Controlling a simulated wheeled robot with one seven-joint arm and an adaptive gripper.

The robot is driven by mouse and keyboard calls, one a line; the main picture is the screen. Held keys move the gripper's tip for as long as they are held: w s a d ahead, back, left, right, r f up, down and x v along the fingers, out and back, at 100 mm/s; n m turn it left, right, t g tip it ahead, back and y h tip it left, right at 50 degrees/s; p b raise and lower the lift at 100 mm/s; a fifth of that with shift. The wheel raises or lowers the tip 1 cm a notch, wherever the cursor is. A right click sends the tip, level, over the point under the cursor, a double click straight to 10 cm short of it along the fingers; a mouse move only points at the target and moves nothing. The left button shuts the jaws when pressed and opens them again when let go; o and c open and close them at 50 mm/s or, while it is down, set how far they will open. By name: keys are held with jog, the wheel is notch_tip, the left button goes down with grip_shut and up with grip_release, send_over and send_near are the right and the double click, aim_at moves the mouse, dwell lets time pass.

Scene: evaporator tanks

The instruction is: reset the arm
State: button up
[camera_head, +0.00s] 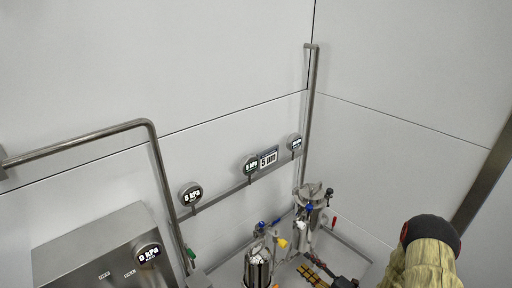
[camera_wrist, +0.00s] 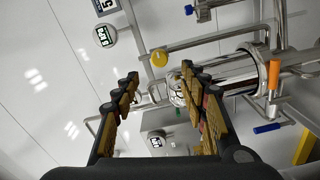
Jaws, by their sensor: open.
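My gripper (camera_wrist: 160,82) shows in the wrist view with its two tan and black fingers spread apart. The gap between them is empty, and pipework shows behind it. In the head view only a part of my arm (camera_head: 428,262), with a tan cover and a dark rounded joint, is at the lower right. I cannot tell whether the fingers touch the pipework in the wrist view.
Steel tanks (camera_head: 258,268) with valves stand at the bottom centre of the head view, near the wall corner. Gauges (camera_head: 191,194) line the wall. A steel cabinet (camera_head: 95,252) is at lower left. A large pipe (camera_wrist: 222,72) with an orange handle (camera_wrist: 276,77) lies right of my fingers.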

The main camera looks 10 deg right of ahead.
jog(key=s+a+f+n+g+y, duration=0.3)
jog(key=s+a+n+g, duration=0.3)
jog(key=n, duration=0.4)
jog(key=s+a+r+n+g+h+b, duration=0.1)
jog(key=s+a+r+n+g, duration=0.15)
jog(key=s+n+g, duration=0.55)
jog(key=s+a+r+n+g+h, duration=0.15)
jog(key=s+r+n, duration=0.3)
jog(key=n, duration=0.65)
jog(key=s+d+r+n+h+b, duration=0.1)
jog(key=s+d+r+n+h, duration=0.3)
jog(key=n, duration=0.4)
jog(key=s+d+r+n+h+b, duration=0.2)
jog(key=r+n+h, duration=0.35)
jog(key=n, duration=0.25)
jog(key=a+r+n+t+b, duration=0.1)
jog(key=a+r+n+t, duration=0.1)
jog(key=r, duration=0.4)
jog(key=a+r+n+t+h+b, duration=0.1)
jog(key=a+r+n+t, duration=0.1)
jog(key=r+t, duration=0.2)
notch_tip(320, 180, up, 3)
jog(key=shift+s+a+n, duration=0.15)
jog(key=shift+s+n, duration=0.2)
jog(key=shift+n, duration=0.05)
